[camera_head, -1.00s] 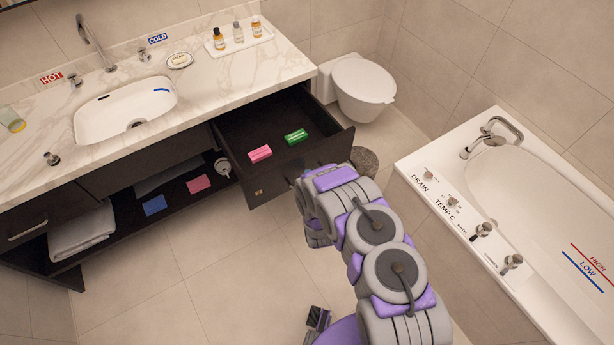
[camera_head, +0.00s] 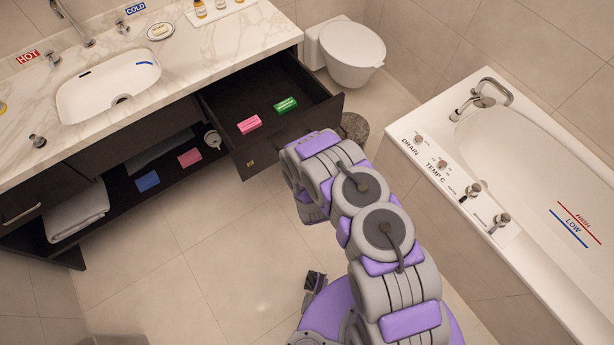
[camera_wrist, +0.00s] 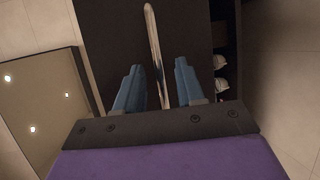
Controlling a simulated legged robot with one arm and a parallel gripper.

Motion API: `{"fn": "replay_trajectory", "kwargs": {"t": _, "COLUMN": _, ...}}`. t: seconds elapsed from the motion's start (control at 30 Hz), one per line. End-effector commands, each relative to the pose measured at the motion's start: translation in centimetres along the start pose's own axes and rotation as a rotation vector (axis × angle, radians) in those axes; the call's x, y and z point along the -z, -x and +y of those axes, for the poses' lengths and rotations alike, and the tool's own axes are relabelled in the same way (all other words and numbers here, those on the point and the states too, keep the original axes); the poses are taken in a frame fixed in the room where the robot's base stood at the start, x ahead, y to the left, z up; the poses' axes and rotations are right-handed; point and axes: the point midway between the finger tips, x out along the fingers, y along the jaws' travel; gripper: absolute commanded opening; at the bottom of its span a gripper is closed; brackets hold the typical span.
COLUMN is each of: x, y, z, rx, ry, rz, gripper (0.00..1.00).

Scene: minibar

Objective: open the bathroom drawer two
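The dark drawer (camera_head: 268,112) under the right part of the counter is pulled well out. A pink box (camera_head: 249,124) and a green box (camera_head: 286,104) lie inside it. My arm hides part of its front and its handle in the head view. In the wrist view my gripper (camera_wrist: 157,68) has two blue fingers spread apart. A thin pale handle bar (camera_wrist: 152,35) on a dark front (camera_wrist: 186,30) runs between and beyond them. A gap shows on both sides of the bar. My fingers are hidden in the head view.
A shelf left of the drawer holds a folded towel (camera_head: 76,210), a blue item (camera_head: 148,180) and a pink item (camera_head: 189,157). A toilet (camera_head: 350,52) and a round bin (camera_head: 355,127) stand behind. The bathtub (camera_head: 440,150) is at right. Floor (camera_head: 200,270) in front is clear.

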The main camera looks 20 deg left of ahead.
Motion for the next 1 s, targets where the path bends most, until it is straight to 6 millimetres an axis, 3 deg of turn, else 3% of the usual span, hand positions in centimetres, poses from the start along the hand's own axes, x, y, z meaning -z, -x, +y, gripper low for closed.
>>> {"fn": "replay_trajectory", "kwargs": {"t": 0.2, "x": 0.3, "y": 4.6, "z": 0.0, "rx": 0.007, "ry": 0.005, "rz": 0.004, "gripper": 0.38}}
{"fn": "replay_trajectory", "kwargs": {"t": 0.43, "x": 0.3, "y": 8.0, "z": 0.0, "rx": 0.006, "ry": 0.004, "rz": 0.004, "gripper": 0.38}}
{"fn": "replay_trajectory", "kwargs": {"t": 1.0, "x": 0.4, "y": 13.2, "z": -0.2, "rx": 0.008, "ry": 0.004, "rz": 0.003, "gripper": 0.38}}
